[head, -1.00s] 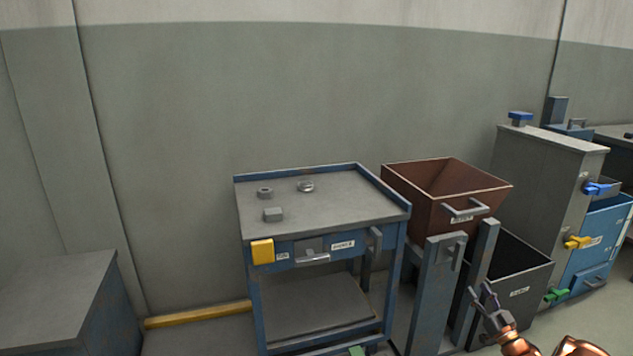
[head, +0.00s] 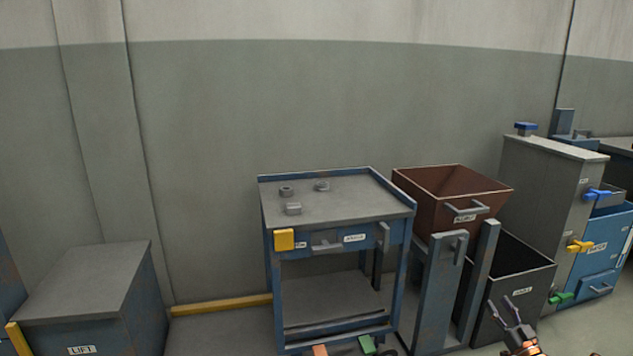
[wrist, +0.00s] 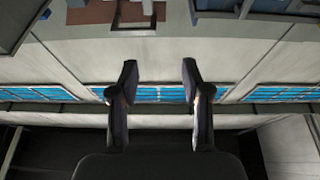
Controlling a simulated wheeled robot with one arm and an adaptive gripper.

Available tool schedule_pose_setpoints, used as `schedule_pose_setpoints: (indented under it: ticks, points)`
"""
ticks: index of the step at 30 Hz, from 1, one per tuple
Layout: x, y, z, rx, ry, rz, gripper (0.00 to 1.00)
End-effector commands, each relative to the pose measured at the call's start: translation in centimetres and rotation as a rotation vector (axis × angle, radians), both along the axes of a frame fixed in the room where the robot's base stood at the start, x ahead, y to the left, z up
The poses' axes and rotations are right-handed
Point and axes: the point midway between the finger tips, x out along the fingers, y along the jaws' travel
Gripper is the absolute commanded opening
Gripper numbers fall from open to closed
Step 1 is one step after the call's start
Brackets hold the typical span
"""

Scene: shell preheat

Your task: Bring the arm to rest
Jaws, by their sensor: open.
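My gripper (head: 512,310) is at the lower right of the head view, in front of the dark grey bin. Its two fingers stand apart with nothing between them. In the wrist view my gripper (wrist: 158,85) also shows open and empty, with wall and blue window-like panels behind it. Part of my copper-coloured arm shows below it in the head view.
A blue workbench (head: 350,200) carries several small grey parts. Beside it are a brown tilted bin (head: 430,205) on a stand, a dark grey bin (head: 530,272), and a tall grey cabinet (head: 545,185). A box marked LIFT (head: 90,285) stands left. Floor shows between box and workbench.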

Motion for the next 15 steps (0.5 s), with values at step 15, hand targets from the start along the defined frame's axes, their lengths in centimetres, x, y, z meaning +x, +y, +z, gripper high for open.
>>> schedule_pose_setpoints:
  ticks: [15]
  points:
    - [4.8,0.8,7.3,-0.06,0.172,-0.108,0.48]
